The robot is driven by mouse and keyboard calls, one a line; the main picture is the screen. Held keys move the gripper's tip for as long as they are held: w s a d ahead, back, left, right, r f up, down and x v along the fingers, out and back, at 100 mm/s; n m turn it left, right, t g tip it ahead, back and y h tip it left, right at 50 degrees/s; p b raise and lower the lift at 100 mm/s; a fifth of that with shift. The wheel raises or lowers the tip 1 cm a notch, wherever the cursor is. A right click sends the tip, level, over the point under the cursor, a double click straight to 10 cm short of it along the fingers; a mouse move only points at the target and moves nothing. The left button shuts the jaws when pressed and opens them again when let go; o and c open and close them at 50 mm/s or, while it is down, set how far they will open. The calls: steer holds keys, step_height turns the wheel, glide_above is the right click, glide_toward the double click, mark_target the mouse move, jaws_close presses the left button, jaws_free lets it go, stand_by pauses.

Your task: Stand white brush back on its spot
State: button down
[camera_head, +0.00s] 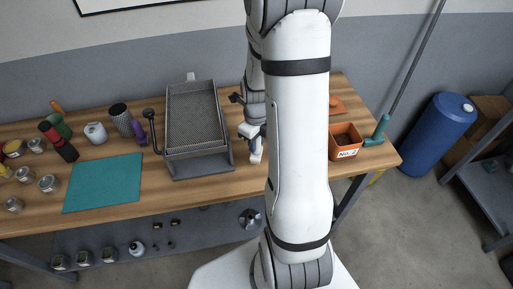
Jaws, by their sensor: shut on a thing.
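My gripper (251,132) is over the wooden bench, just right of the grey mesh-topped tray unit. It is shut on a small white thing, which I take to be the white brush (256,153). The brush hangs roughly upright below the fingers, near the bench's front part. Whether its lower end touches the bench is too small to tell. My own arm covers the bench to the right of it. No marked spot for the brush can be made out.
The grey mesh-topped tray unit (197,120) stands close left of the gripper. A teal mat (103,183) and several jars lie further left. An orange bin (345,142) and a teal-green tool (380,130) are right of my arm. A blue barrel (437,135) stands beyond the bench.

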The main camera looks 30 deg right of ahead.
mark_target(257, 149)
steer(key=shift+s+f, duration=0.1)
steer(key=shift+f, duration=1.8)
steer(key=shift+f, duration=0.15)
steer(key=c, duration=1.1)
jaws_free()
